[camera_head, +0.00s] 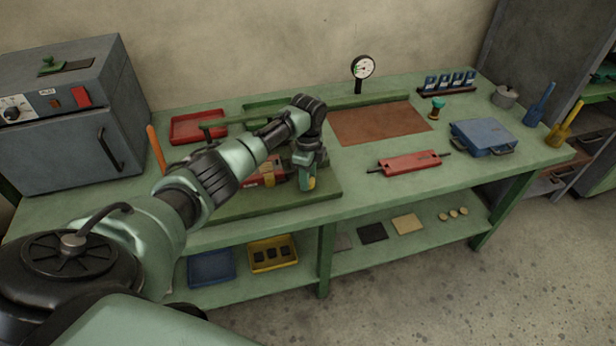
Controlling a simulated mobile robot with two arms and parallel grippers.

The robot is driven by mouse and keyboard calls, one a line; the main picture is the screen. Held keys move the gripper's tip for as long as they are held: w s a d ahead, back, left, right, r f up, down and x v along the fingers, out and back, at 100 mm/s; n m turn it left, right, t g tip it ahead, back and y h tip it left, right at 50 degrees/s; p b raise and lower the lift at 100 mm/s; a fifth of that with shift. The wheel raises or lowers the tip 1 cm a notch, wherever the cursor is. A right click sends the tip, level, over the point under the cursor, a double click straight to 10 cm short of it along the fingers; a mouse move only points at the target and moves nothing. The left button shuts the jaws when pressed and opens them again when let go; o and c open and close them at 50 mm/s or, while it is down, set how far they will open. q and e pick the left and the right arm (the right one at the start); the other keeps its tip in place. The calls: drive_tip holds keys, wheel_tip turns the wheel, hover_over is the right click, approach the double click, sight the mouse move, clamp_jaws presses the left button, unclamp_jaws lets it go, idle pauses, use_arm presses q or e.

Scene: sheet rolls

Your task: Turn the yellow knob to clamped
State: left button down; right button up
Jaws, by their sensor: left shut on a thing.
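My left arm reaches in from the left over the green bench. My left gripper (308,182) points down at the right end of a red fixture (286,167) on a green base board (240,207). The gripper is shut on the yellow knob (313,183), of which only a small yellow patch shows between and beside the fingers. Another yellow-orange part (268,175) sits on the fixture just left of the gripper. The arm hides much of the fixture, and I cannot read the knob's turn or any mark. My right gripper is not in view.
A grey oven-like box (60,120) stands at the left. A red tray (198,127) and a dial gauge (363,68) stand behind the arm. A red tool (410,163) and a blue case (483,137) lie to the right. The brown mat (380,123) is clear.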

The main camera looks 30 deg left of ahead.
use_arm(q)
drive_tip(key=shift+w+r, duration=0.1)
drive_tip(key=shift+r, duration=0.05)
drive_tip(key=c, duration=0.9)
unclamp_jaws()
wheel_tip(320, 180, up, 8)
drive_tip(key=shift+f+b, duration=0.15)
drive_tip(key=shift+b, duration=0.5)
